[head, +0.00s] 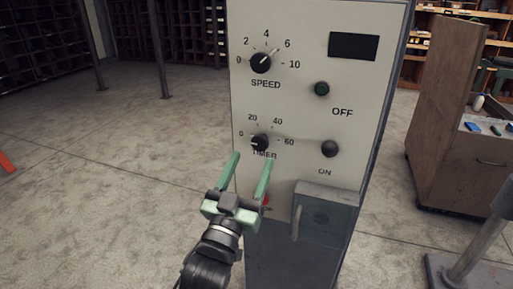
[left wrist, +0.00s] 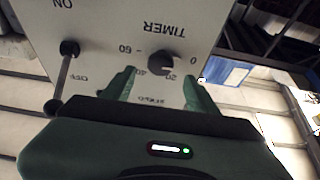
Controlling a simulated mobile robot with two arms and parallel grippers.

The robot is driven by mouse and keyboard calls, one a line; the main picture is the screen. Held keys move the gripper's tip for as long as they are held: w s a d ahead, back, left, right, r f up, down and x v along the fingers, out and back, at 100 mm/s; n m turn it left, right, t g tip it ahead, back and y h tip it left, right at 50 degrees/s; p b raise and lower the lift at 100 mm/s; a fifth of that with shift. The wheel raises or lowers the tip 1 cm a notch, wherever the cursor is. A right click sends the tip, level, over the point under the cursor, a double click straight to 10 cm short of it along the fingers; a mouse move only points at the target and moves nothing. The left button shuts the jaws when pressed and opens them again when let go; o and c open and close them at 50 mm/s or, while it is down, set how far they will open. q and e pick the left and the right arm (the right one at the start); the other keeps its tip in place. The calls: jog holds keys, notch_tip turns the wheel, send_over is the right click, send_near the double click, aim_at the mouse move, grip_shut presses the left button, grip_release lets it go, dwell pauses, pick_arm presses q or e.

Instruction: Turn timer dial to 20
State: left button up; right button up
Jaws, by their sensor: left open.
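The timer dial (head: 260,143) is a small black knob on the light control panel (head: 300,110), with marks 0, 20, 40 and 60. In the head view its pale pointer line faces left, at about 0. My left gripper (head: 252,160) is open and empty, its green fingers pointing up at the panel just below the dial and partly covering the TIMER label. In the left wrist view, the dial (left wrist: 162,62) appears upside down just beyond the gap between the open fingers (left wrist: 158,84). No contact is visible. My right gripper is not in view.
The speed dial (head: 260,64) sits above, pointing between 4 and 6. A red button (head: 265,201) is partly behind my finger. A grey box (head: 325,225) juts out at lower right.

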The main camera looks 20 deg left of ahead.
aim_at(259, 144)
pick_arm(q)
jog(key=shift+p+x, duration=0.55)
jog(key=shift+x, duration=1.8)
grip_shut()
jog(key=shift+m, duration=0.3)
jog(key=m+h+p, duration=0.1)
jog(key=m, duration=0.2)
jog(key=m+g+h+p, duration=0.1)
jog(key=m+h+p, duration=0.1)
jog(key=m, duration=0.1)
jog(key=m+h+p, duration=0.1)
jog(key=m+p, duration=0.1)
jog(key=shift+a+r+m+g+h, duration=0.2)
jog(key=shift+m+g+h, duration=0.1)
jog(key=shift+m+h, duration=0.1)
jog(key=m+p, duration=0.2)
jog(key=m+g+h+p, duration=0.1)
jog(key=m, duration=0.2)
jog(key=shift+h+p, duration=0.3)
jog(key=shift+p, duration=0.1)
jog(key=shift+f+m+g+p, duration=0.1)
jog(key=shift+m+g+p, duration=0.55)
jog(key=shift+m, duration=0.25)
